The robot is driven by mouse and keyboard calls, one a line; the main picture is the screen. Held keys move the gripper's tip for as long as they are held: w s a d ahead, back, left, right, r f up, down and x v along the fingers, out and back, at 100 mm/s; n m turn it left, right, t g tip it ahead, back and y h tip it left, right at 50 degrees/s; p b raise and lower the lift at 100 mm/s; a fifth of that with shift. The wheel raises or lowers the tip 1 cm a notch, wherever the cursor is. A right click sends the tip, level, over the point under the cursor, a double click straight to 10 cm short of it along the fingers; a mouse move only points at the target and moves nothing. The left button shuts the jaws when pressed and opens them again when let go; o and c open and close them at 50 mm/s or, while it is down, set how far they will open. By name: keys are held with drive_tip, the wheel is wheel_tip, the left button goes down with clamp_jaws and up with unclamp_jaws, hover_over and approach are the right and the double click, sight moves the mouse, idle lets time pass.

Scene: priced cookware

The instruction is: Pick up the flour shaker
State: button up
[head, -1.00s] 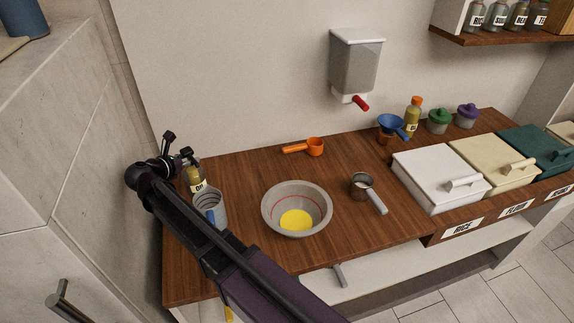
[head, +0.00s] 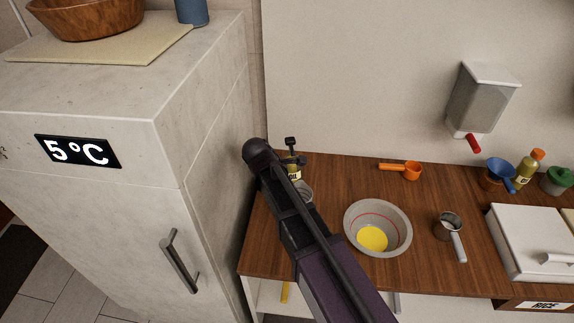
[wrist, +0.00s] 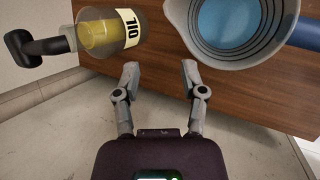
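No item that I can name for sure as the flour shaker shows. A small metal cup with a handle (head: 447,228) stands on the wooden counter, right of the bowl. An oil bottle (wrist: 113,38) is at upper left of the wrist view, and a grey cup, blue inside, (wrist: 177,28) is at upper right. Both are apart from the fingers.
A grey bowl with yellow contents (head: 351,228) is right of my arm. A tall fridge (head: 215,200) stands close on the left. A dispenser (head: 483,100) hangs on the wall.

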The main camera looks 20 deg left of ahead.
drive_tip(key=s+d+r+m+g+p, duration=0.1)
drive_tip(key=d+r+m+p, duration=0.3)
drive_tip(key=d, duration=1)
drive_tip(key=s+d+r+m+g+y+p, duration=0.1)
drive_tip(key=d+r+m+p, duration=0.4)
drive_tip(key=d+m, duration=0.5)
drive_tip(key=s+d+r+m+g+y+p, duration=0.1)
drive_tip(key=s+d+r+m+g+p, duration=0.2)
drive_tip(key=d, duration=1.5)
drive_tip(key=r+m+p, duration=0.1)
drive_tip(key=m+p, duration=0.3)
drive_tip(key=m, duration=0.1)
drive_tip(key=shift+d+r+g, duration=0.3)
drive_tip(key=shift+d+r, duration=0.1)
drive_tip(key=shift+o, duration=0.2)
